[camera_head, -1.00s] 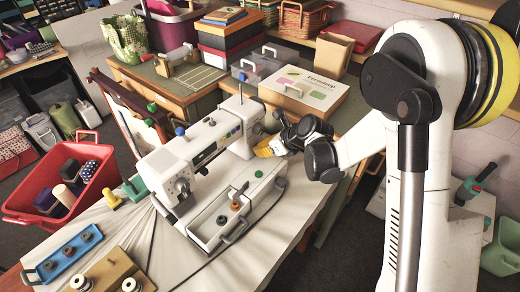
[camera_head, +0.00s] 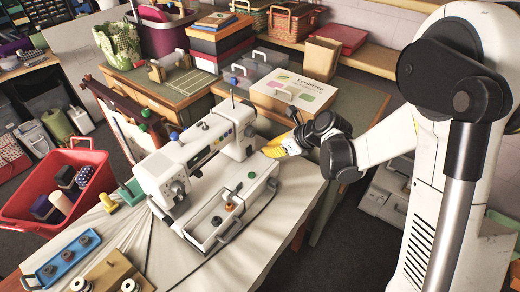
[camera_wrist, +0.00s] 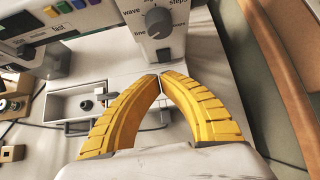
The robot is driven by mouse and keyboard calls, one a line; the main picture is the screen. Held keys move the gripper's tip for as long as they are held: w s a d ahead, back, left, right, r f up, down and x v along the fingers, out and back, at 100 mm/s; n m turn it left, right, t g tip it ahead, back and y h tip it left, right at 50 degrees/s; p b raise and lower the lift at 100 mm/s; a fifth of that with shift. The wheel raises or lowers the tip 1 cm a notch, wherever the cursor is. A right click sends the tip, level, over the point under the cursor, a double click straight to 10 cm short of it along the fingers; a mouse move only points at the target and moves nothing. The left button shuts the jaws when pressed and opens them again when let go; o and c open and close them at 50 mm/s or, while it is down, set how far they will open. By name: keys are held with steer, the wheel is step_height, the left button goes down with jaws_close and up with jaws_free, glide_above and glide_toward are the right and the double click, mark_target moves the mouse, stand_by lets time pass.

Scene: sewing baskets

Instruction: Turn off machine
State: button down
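The white sewing machine (camera_head: 195,160) stands on the cloth-covered table in the head view. In the wrist view its panel (camera_wrist: 150,25) shows a grey dial (camera_wrist: 158,21) with words around it, among them "wave", "line" and "steps". A row of coloured buttons (camera_wrist: 70,6) shows at the upper left. My gripper (camera_wrist: 161,78) has yellow fingers whose tips meet just below the dial, with nothing seen between them. In the head view my gripper (camera_head: 274,148) is beside the machine's right end. I cannot tell whether it touches the machine. No power switch is clearly identifiable.
A red basket (camera_head: 88,157) of spools stands left of the machine. A blue tray (camera_head: 45,272) lies at the front left. A labelled box (camera_head: 272,97) and a green-topped cabinet (camera_head: 185,90) are behind. A dark cable lies across the cloth (camera_head: 262,262).

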steer(key=v, duration=0.2)
steer(key=p+v, duration=0.1)
steer(key=v, duration=0.1)
steer(key=shift+r, duration=0.55)
steer(key=shift+d, duration=0.1)
